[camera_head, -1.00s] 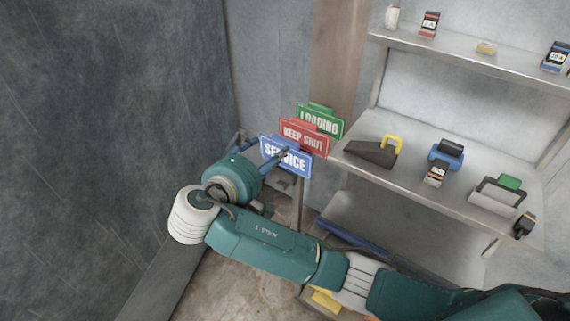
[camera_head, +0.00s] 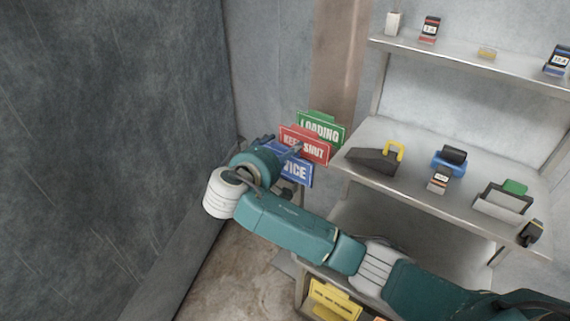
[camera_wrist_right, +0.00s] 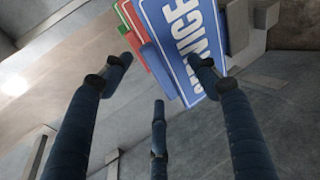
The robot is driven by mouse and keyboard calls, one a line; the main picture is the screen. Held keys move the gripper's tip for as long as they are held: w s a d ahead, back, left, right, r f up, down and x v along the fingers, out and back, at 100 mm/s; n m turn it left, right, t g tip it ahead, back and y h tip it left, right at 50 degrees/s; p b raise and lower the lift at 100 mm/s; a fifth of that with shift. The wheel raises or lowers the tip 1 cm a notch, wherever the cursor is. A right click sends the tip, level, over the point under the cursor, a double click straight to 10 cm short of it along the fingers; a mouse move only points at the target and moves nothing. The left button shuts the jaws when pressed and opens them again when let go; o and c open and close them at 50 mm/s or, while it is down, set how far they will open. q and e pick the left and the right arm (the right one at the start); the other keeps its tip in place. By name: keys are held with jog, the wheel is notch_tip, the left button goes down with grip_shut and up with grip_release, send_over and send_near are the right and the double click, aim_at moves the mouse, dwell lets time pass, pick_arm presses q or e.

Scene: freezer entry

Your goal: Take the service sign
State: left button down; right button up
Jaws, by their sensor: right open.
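The blue service sign (camera_head: 297,172) stands in front of a red "KEEP SHUT" sign (camera_head: 318,151) and a green "LOADING" sign (camera_head: 322,126) in the head view. My right arm covers its left part there. In the right wrist view the service sign (camera_wrist_right: 183,45) lies just beyond my right gripper (camera_wrist_right: 160,75), whose fingers are spread and empty. One finger overlaps the sign's lower right edge in the picture; I cannot tell if they touch. The red sign (camera_wrist_right: 130,45) shows behind it. My left gripper is out of view.
A metal shelf unit (camera_head: 375,128) stands to the right of the signs, with a black block with a yellow handle (camera_head: 377,157) and several small devices on it. A dark wall (camera_head: 110,130) fills the left. A yellow sign (camera_head: 333,300) sits low down. Bare floor (camera_head: 235,265) shows below my arm.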

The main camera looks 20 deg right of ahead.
jog(key=shift+s, duration=0.1)
jog(key=c, duration=1.5)
grip_shut()
jog(key=shift+f, duration=0.1)
